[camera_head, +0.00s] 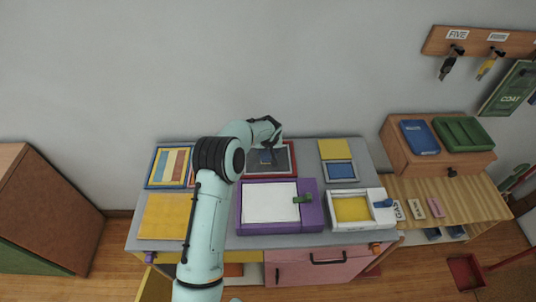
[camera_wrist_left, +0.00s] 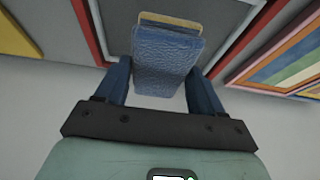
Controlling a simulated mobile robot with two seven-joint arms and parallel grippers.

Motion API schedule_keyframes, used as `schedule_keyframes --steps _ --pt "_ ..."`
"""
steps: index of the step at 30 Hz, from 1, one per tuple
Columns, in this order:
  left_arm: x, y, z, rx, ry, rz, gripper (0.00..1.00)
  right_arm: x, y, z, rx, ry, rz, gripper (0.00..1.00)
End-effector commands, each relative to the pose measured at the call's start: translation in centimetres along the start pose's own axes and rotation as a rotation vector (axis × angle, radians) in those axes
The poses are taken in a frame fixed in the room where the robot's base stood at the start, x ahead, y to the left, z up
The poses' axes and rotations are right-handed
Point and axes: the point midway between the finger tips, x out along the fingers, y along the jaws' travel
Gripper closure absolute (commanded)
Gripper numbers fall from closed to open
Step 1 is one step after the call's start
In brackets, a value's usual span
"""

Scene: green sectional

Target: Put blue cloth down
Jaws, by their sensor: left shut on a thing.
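My left gripper (camera_head: 267,150) reaches to the back of the grey tabletop, over a dark grey panel with a red frame (camera_head: 293,158). In the left wrist view the gripper (camera_wrist_left: 160,72) is shut on the blue cloth (camera_wrist_left: 166,56), a textured blue piece held between the two blue fingers. A yellowish edge shows just beyond it. The cloth is over the dark panel (camera_wrist_left: 225,15); I cannot tell whether it touches it. In the head view the gripper mostly hides the cloth. My right gripper is not in view.
A purple tray with a white inside (camera_head: 270,202) and a white box with a yellow inside (camera_head: 352,208) stand in front. A yellow board (camera_head: 165,216) lies at left, a striped frame (camera_head: 168,166) behind it. A wooden shelf (camera_head: 450,192) stands at right.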

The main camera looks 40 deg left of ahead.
Motion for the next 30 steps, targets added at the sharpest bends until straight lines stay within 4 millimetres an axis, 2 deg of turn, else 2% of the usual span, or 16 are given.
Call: schedule_keyframes --steps 6,18,19,21,30 --pt "3.0 -0.1 1.4 0.001 -0.003 -0.002 0.61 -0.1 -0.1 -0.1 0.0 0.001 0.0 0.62" --pt "3.6 -0.1 1.7 0.001 -0.003 -0.002 0.61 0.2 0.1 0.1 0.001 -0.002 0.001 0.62" --pt "3.6 -0.1 1.6 0.001 -0.003 -0.002 0.25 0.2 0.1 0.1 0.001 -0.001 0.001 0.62" --pt "3.5 -0.1 1.6 0.001 -0.003 -0.001 0.06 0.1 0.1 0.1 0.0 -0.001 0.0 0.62" --pt "3.4 0.0 1.5 0.0 -0.002 -0.001 0.06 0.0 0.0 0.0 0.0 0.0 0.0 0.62"
